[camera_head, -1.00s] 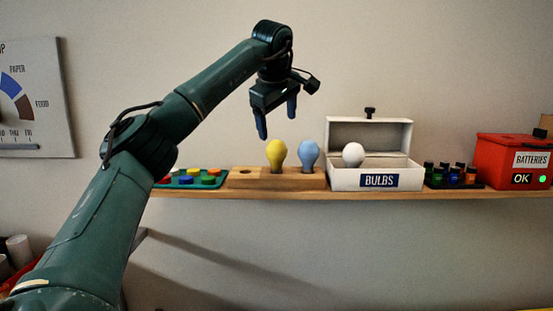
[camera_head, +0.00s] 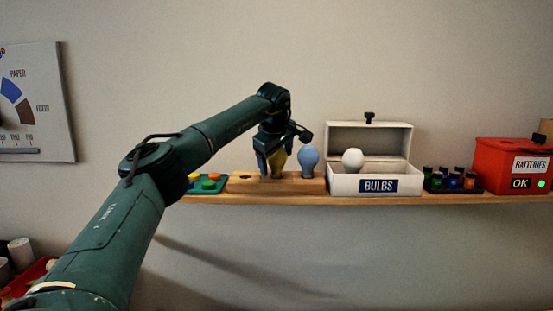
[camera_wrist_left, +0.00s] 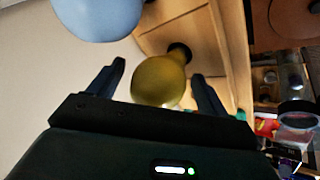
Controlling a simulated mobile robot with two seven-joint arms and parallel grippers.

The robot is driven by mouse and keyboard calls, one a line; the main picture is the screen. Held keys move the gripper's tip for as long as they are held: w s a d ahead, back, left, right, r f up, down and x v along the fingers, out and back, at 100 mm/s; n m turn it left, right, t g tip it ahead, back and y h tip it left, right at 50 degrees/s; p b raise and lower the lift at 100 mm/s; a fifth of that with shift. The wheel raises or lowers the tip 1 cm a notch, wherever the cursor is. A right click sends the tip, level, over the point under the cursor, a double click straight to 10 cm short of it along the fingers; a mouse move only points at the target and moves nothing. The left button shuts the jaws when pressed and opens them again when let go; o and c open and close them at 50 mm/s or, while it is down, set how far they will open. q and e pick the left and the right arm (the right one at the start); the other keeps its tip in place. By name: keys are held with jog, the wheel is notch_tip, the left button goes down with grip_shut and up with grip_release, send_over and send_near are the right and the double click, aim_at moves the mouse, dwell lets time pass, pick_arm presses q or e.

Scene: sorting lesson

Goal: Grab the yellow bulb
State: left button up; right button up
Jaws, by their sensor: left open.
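The yellow bulb (camera_head: 278,163) stands in a wooden block (camera_head: 248,184) on the shelf, partly hidden by my left gripper. My left gripper (camera_head: 275,172) points down with its fingers at the bulb. In the left wrist view the yellow bulb (camera_wrist_left: 160,80) lies between the two open fingers of my left gripper (camera_wrist_left: 158,85), with gaps on both sides. A blue bulb (camera_head: 309,160) stands in the block just right of it, and also shows at the top of the left wrist view (camera_wrist_left: 98,15). My right gripper is not in view.
An open white box labelled BULBS (camera_head: 345,184) holds a white bulb (camera_head: 353,159), right of the block. A tray of coloured pieces (camera_head: 218,186) sits left. Small batteries (camera_head: 450,178) and a red BATTERIES box (camera_head: 505,165) stand farther right.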

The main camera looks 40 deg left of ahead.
pick_arm(q)
jog(key=shift+w+f, duration=0.1)
jog(key=shift+f, duration=0.05)
jog(key=shift+c, duration=0.6)
jog(key=c, duration=0.7)
jog(key=shift+c, duration=0.2)
